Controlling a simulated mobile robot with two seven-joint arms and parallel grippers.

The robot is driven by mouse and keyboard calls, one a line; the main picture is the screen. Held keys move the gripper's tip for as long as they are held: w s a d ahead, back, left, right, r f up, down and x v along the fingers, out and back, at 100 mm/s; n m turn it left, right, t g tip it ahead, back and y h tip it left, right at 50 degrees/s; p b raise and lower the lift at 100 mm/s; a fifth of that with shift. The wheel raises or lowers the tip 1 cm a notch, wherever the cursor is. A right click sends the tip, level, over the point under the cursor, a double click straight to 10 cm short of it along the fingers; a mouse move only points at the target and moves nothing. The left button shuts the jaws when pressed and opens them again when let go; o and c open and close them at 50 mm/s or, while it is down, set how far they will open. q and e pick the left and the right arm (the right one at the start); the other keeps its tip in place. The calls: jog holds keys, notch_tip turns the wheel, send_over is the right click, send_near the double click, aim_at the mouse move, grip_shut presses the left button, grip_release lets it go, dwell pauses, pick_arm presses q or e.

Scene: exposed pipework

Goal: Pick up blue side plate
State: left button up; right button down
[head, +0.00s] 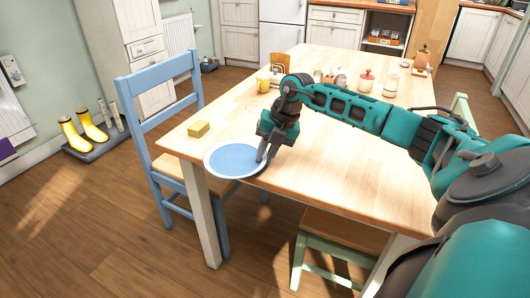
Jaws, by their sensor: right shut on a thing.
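The blue side plate (232,160), with a white rim, is at the near left corner of the wooden table (330,170). It looks flat, with its near edge reaching the table's edge. I cannot tell whether it rests on the table or is slightly raised. My right gripper (265,152) points down at the plate's right side and is shut on its rim. The gripper hides part of that rim. My left gripper is not in view.
A yellow sponge (199,129) lies left of the plate. A yellow mug (263,83), a red-lidded jar (366,81) and other small items stand at the back of the table. A blue chair (160,130) is close at the left. The table's right middle is clear.

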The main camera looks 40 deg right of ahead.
jog(key=shift+f, duration=0.15)
jog(key=c, duration=1)
grip_release()
jog(key=p+v, duration=0.2)
jog(key=v, duration=1.1)
jog(key=shift+a, duration=0.15)
jog(key=shift+c, duration=0.2)
